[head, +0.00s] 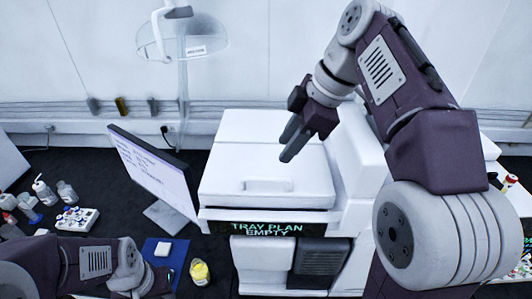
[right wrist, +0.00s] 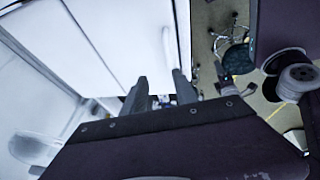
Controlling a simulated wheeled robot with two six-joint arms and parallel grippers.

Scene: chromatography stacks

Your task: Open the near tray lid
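The near tray lid (head: 225,187) is the flat white front panel on top of the white machine, with a raised handle bar (head: 267,186) near its front edge. It looks shut. In the right wrist view, a white handle (right wrist: 168,45) shows on a white panel beyond the fingers. My right gripper (head: 289,145) is above the back part of the lid, pointing down and left, and touches nothing that I can see. Its two fingers (right wrist: 161,88) stand apart with nothing between them. My left arm shows at the lower left, but its fingers do not show.
A display (head: 267,229) on the machine's front reads "TRAY PLAN EMPTY". A tilted monitor (head: 152,172) stands close on the left. Bottles, a vial rack (head: 77,219) and a yellow-filled jar (head: 199,271) are on the dark bench. A taller white housing (head: 357,150) adjoins the lid's right side.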

